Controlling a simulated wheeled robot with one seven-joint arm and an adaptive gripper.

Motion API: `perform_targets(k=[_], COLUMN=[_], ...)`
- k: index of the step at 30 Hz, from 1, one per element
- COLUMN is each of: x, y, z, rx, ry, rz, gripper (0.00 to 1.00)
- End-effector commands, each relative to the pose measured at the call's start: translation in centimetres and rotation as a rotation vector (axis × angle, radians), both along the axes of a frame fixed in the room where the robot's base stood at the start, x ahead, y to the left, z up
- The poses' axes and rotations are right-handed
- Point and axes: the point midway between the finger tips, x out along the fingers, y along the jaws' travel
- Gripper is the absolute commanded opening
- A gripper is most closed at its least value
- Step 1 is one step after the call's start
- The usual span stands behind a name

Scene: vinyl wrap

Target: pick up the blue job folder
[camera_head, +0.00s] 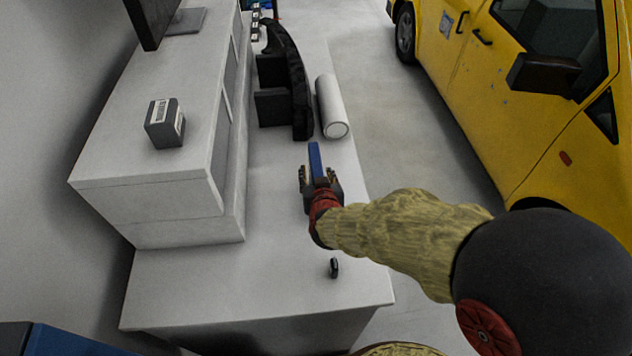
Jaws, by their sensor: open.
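The blue job folder (315,158) appears as a narrow blue upright shape on the white counter, near its middle. My gripper (319,176) is at the near end of the folder with its fingers open, one on each side of it. The folder's lower part is hidden by the gripper, and I cannot tell whether the fingers touch it.
A white roll (330,106) and a black curved holder (286,85) are beyond the folder. A small black item (334,268) lies nearer on the counter (270,280). A grey box (165,123) sits on the raised shelf at left. A yellow vehicle (480,90) stands right.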

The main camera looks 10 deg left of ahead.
Motion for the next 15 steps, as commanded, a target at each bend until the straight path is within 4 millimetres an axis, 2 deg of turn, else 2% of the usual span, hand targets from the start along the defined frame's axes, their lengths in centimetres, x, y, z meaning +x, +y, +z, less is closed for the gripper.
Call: perform_targets(k=[6, 12, 15], x=[1.6, 1.7, 1.7], y=[0.4, 0.5, 0.5], z=[-1.0, -1.0, -1.0], rx=[0.000, 0.000, 0.000], ry=[0.001, 0.001, 0.001], rz=[0.000, 0.001, 0.001], gripper=[0.44, 0.44, 0.39])
